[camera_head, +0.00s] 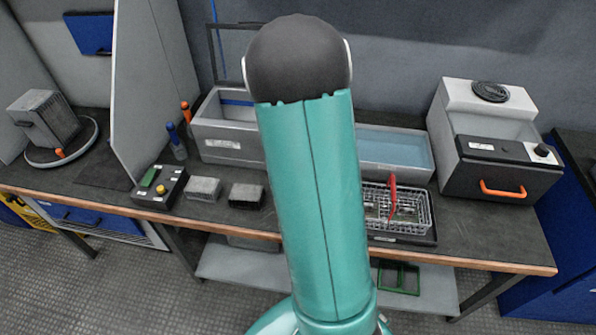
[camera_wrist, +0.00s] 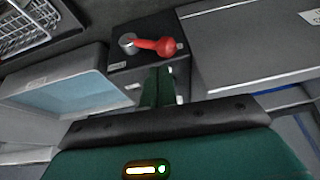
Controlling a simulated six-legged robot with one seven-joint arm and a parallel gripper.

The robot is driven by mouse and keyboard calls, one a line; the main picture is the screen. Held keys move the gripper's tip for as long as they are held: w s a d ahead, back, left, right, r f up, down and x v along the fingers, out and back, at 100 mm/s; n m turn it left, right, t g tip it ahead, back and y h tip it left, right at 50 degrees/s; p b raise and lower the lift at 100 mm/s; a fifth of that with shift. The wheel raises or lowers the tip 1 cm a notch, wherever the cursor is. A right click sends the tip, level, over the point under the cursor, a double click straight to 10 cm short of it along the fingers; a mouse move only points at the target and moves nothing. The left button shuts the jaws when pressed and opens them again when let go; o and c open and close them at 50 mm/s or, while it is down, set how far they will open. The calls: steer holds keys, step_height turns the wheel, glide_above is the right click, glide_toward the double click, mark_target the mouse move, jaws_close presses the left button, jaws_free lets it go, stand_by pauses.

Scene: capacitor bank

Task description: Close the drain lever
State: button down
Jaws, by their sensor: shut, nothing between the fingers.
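The drain lever (camera_wrist: 156,46) is red with a round knob end and sits on a silver hub (camera_wrist: 128,42). It lies on top of a dark box (camera_wrist: 120,65) in the wrist view and extends to the right of the hub there. My gripper (camera_wrist: 157,85) is shut and empty, with its dark green fingers just below the lever in that view. I cannot tell whether the fingers touch the lever or the box. In the head view my own arm covers the middle of the bench, and neither the lever nor my gripper shows.
A water-filled basin (camera_head: 395,150) stands right of my arm, with a wire basket (camera_head: 410,210) in front. A grey tank (camera_head: 225,130) stands to the left. A machine with an orange handle (camera_head: 503,189) is at the right. Several small blocks lie on the bench's left part.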

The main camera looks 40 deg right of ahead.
steer(key=shift+d, duration=0.1)
steer(key=shift+s+d+r+t, duration=0.15)
steer(key=shift+s+r+t, duration=0.05)
steer(key=shift+r+t, duration=0.1)
steer(key=shift+s+d+m+t+y, duration=0.3)
steer(key=shift+t+y, duration=0.1)
steer(key=shift+y, duration=0.2)
